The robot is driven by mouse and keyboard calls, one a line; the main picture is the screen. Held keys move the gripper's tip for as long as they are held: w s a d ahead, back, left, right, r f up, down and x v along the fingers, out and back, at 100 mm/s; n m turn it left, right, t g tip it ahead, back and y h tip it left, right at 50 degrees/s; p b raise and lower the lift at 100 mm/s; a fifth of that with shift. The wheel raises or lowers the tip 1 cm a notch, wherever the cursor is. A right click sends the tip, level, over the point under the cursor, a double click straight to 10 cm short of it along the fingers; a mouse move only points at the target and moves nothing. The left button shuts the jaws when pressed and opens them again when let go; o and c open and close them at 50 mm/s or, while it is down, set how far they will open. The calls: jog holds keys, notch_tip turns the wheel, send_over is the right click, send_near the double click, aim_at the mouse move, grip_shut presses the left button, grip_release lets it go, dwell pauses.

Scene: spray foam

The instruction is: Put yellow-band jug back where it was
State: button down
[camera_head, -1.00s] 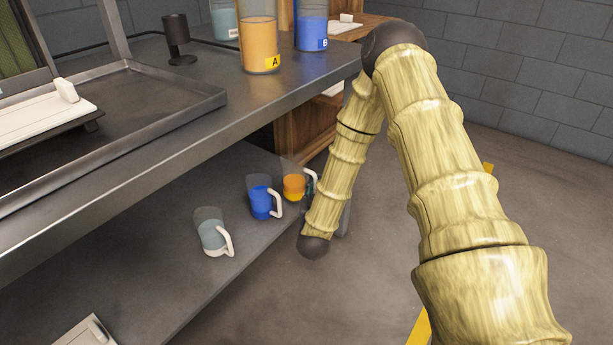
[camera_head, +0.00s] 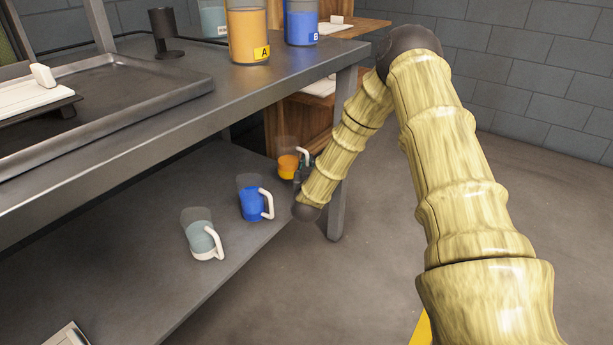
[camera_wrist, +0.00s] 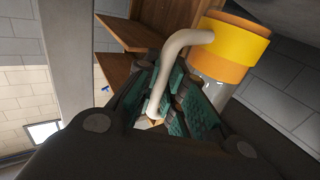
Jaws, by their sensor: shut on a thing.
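The yellow-band jug (camera_head: 287,166) holds orange liquid and has a pale handle. In the head view it is at the far right end of the lower shelf (camera_head: 190,273); I cannot tell whether its base touches the shelf. In the wrist view the jug (camera_wrist: 238,42) shows a bright yellow band above an orange one, with its lower part clear. My gripper (camera_wrist: 172,82) is shut on its handle (camera_wrist: 180,50); in the head view the gripper (camera_head: 304,170) is mostly hidden behind my arm.
A blue jug (camera_head: 250,205) and a grey-blue jug (camera_head: 199,238) stand nearer on the lower shelf. Above is the worktop (camera_head: 235,95) with containers A (camera_head: 247,38) and B (camera_head: 301,25). A table leg (camera_head: 337,218) stands beside my arm.

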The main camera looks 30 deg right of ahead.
notch_tip(320, 180, down, 4)
jog(key=shift+a+r+b, duration=0.1)
jog(key=shift+r+b, duration=0.1)
jog(key=shift+b, duration=0.95)
jog(key=shift+s, duration=0.1)
jog(key=c, duration=1.5)
grip_release()
jog(key=shift+f, duration=0.1)
jog(key=shift+s+a+r+p, duration=0.2)
jog(key=shift+s+p, duration=0.1)
jog(key=shift+p, duration=0.05)
jog(key=p+v, duration=0.4)
jog(key=v, duration=0.7)
jog(key=shift+s+a+f, duration=0.1)
